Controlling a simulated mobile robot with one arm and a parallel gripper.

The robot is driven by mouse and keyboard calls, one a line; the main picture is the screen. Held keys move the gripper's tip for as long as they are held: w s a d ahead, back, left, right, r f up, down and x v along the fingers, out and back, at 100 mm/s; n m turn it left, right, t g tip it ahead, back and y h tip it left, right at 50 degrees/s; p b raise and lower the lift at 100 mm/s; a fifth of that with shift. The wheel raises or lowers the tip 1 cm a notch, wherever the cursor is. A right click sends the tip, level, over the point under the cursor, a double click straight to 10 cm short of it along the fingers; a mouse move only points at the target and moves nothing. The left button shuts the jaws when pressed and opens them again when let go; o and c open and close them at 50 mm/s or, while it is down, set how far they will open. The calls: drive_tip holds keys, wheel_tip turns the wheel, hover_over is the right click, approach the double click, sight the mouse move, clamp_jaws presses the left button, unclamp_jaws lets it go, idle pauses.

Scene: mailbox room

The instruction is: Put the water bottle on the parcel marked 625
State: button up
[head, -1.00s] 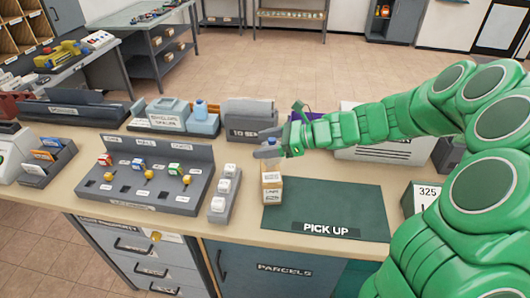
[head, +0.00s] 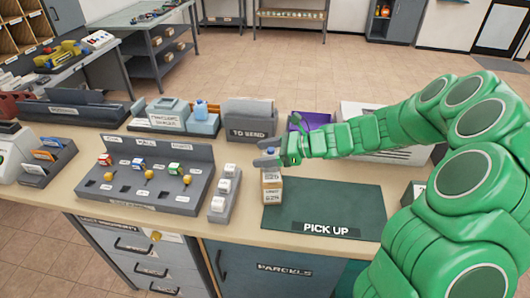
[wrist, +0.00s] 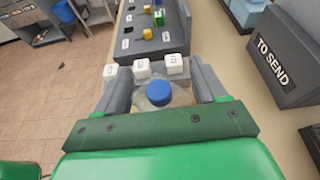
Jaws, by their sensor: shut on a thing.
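My gripper (head: 268,157) is shut on the water bottle, seen in the wrist view as a round blue cap (wrist: 159,92) between the two grey fingers. In the head view the fingers hide most of the bottle. The label print is too small to read surely. The gripper and bottle are directly over the parcel's top in the head view. I cannot tell whether the bottle touches it.
The green PICK UP mat (head: 335,215) is otherwise clear. A grey stand with white blocks (head: 226,190) is just left of the parcel. A sloped grey panel with colored cubes (head: 145,175) lies farther left. The TO SEND box (head: 250,122) stands behind.

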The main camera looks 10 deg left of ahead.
drive_tip(key=o, duration=1)
drive_tip(key=shift+r, duration=0.15)
drive_tip(key=v, duration=1.2)
